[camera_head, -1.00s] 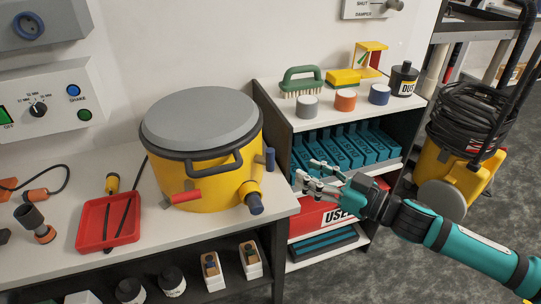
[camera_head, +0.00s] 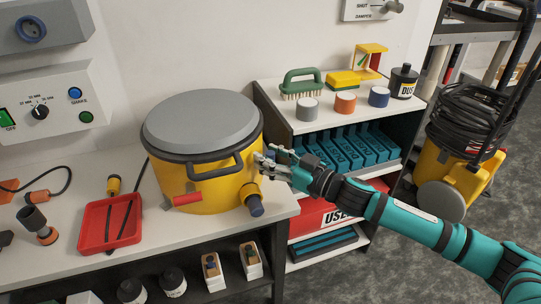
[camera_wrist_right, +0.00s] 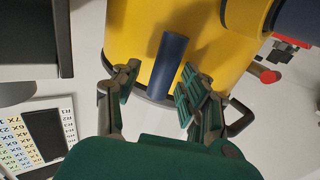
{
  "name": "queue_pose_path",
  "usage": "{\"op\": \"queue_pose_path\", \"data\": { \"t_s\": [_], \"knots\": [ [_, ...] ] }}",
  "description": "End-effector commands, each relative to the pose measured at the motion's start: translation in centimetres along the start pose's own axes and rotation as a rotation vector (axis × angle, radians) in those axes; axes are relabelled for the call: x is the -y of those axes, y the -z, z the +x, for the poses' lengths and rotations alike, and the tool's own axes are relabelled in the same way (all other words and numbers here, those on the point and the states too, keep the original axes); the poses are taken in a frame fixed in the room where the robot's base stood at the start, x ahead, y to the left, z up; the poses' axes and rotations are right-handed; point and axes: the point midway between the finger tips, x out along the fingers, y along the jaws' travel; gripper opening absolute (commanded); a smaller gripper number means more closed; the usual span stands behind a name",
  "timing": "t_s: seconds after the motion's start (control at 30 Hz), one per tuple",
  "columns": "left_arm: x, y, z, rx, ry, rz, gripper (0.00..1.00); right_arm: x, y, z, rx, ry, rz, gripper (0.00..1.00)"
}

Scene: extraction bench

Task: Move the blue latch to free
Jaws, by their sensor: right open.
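The blue latch (camera_wrist_right: 169,62) is a short dark blue bar on the side of the yellow drum (camera_head: 217,190). In the wrist view it stands between the two fingers of my right gripper (camera_wrist_right: 160,88), which are spread open with a gap on either side of it. In the head view my right gripper (camera_head: 264,160) is at the drum's right side and covers most of the latch. The drum has a grey lid (camera_head: 202,120) with a dark handle. A red latch (camera_head: 187,199) sits on its front. My left gripper is not in view.
A yellow port with a dark blue end (camera_head: 255,205) juts from the drum just below my right gripper. A shelf unit (camera_head: 300,125) with jars and teal filters stands to the right. A red tray (camera_head: 108,224) lies on the bench at left.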

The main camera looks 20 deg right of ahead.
Motion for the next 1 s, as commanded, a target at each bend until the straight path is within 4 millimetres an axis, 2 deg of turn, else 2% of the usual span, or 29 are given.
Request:
{"op": "queue_pose_path", "data": {
  "t_s": [0.23,0.57,1.0],
  "knots": [
    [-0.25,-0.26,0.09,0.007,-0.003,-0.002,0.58,-0.03,-0.01,0.04,0.0,-0.001,-0.001,0.44],
    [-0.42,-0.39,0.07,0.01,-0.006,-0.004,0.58,-0.13,-0.02,0.01,0.001,-0.003,-0.002,0.01],
    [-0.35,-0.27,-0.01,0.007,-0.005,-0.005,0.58,-0.4,-0.14,-0.03,0.002,-0.01,-0.015,0.0]
  ]
}}
